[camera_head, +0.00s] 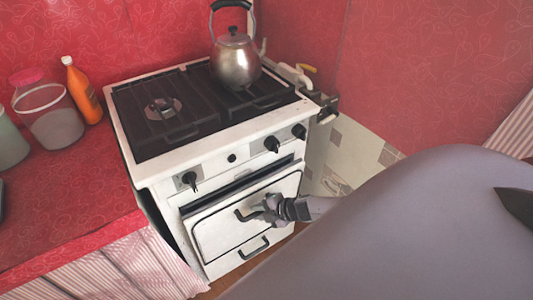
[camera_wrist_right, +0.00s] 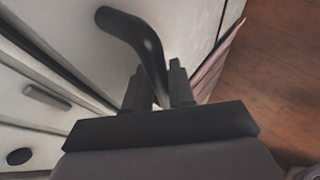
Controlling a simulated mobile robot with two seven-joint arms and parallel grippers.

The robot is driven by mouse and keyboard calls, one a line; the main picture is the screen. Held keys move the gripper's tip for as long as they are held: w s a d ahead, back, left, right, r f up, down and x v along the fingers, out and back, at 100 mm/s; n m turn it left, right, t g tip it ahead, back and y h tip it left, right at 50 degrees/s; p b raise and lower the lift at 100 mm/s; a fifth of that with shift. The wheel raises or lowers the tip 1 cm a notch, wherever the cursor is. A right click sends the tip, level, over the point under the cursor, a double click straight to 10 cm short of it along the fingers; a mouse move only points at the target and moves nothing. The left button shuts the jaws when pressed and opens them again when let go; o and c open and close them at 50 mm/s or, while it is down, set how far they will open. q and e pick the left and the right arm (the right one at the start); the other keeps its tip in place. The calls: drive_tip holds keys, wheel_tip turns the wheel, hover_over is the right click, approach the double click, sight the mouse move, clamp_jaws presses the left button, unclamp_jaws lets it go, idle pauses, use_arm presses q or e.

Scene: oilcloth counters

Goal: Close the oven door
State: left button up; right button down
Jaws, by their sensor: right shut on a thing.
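The white oven door (camera_head: 225,226) is on the front of the stove, below the knob panel. A dark gap (camera_head: 236,187) shows along its top edge, so it stands slightly open. My right gripper (camera_head: 254,208) is at the door's front, shut on the black door handle (camera_head: 242,215). In the right wrist view the curved handle (camera_wrist_right: 135,35) runs down between the two fingers of the right gripper (camera_wrist_right: 160,82). The large grey arm hides the lower right part of the head view. My left gripper is not in view.
The white stove (camera_head: 215,145) has a kettle (camera_head: 236,60) on top and black knobs (camera_head: 271,144) above the door. A lower handle (camera_head: 254,249) sits beneath. A red counter (camera_head: 60,200) with an orange bottle (camera_head: 82,92) and jars adjoins at left. Wooden floor (camera_wrist_right: 270,80) lies beside the stove.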

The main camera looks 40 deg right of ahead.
drive_tip(key=shift+w+r, duration=0.15)
drive_tip(key=shift+w, duration=0.4)
drive_tip(key=shift+w+r, duration=0.15)
drive_tip(key=shift+w, duration=0.4)
drive_tip(key=shift+w+r, duration=0.1)
drive_tip(key=shift+w+r, duration=0.1)
drive_tip(key=c, duration=1.1)
unclamp_jaws()
drive_tip(key=shift+o, duration=0.2)
drive_tip(key=shift+d, duration=0.1)
drive_tip(key=shift+s+d+r+p, duration=0.2)
drive_tip(key=shift+s+r+p, duration=0.25)
drive_tip(key=shift+p, duration=0.1)
drive_tip(key=shift+s+f+p+v, duration=0.1)
drive_tip(key=shift+p+v, duration=0.5)
drive_tip(key=shift+v, duration=0.85)
drive_tip(key=shift+s+f+p+v, duration=0.15)
drive_tip(key=shift+p+v, duration=0.45)
drive_tip(key=shift+v, duration=0.9)
